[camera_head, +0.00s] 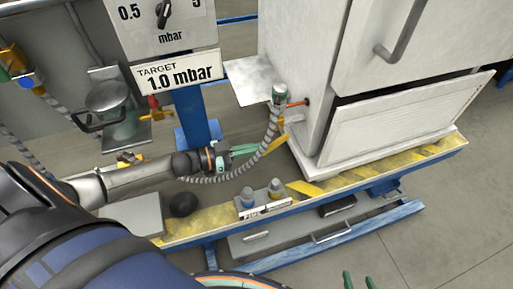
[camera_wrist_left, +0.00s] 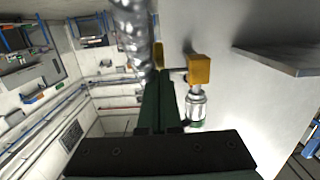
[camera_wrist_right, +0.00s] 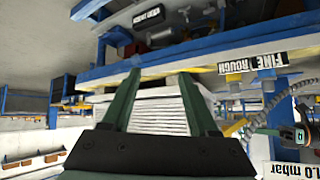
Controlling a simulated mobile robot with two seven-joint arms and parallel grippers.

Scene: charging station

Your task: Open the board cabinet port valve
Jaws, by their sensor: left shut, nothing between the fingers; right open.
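The white board cabinet (camera_head: 400,125) stands at the right of the head view. On its left side is the port fitting (camera_head: 279,92), with a dark green cap and an orange-red stem (camera_head: 298,103); a grey corrugated hose (camera_head: 268,140) hangs from it. My left gripper (camera_head: 254,149) is shut and empty, below and left of the fitting, close to the hose. In the left wrist view, its fingers (camera_wrist_left: 159,80) point toward the hose (camera_wrist_left: 134,30) and a brass valve block (camera_wrist_left: 199,69) with a silver fitting is just to their right. My right gripper (camera_wrist_right: 160,80) is open and empty, far from the port.
A white shelf plate (camera_head: 247,78) juts out left of the cabinet. A gauge panel with a "TARGET 1.0 mbar" sign (camera_head: 178,74) stands at the left. Open floor lies at the lower right.

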